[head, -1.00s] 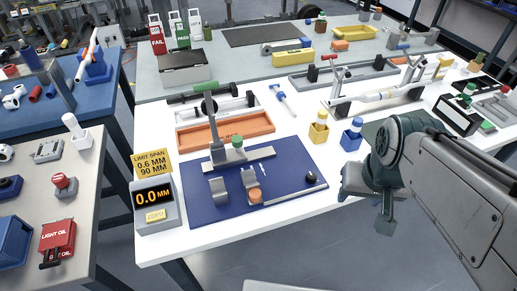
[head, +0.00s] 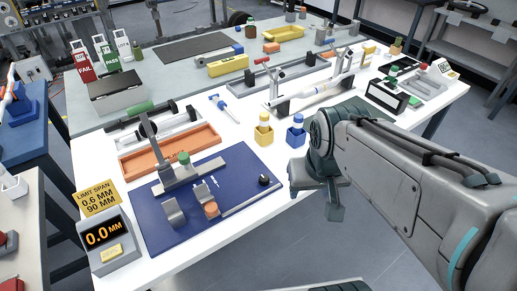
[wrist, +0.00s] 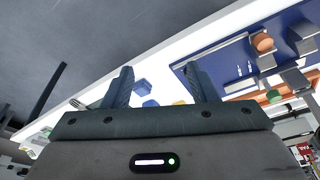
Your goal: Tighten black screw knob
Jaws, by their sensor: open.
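A small round black knob (head: 264,180) sits near the right corner of the dark blue mat (head: 160,228), by the end of a thin light rod. It is too small to tell its thread or how far it is turned. My gripper (head: 335,212) hangs right of the mat, past the white bench's front edge, apart from the knob. In the wrist view my gripper (wrist: 158,82) has its two fingers spread with nothing between them. The blue mat also shows at the upper right of the wrist view (wrist: 225,55).
A grey upright stand with a green knob (head: 183,158), metal brackets and an orange piece (head: 211,210) share the mat. A display reading 0.0 MM (head: 106,237) stands left. Yellow (head: 263,135) and blue (head: 296,135) holders stand behind. An orange tray (head: 165,153) lies behind the mat.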

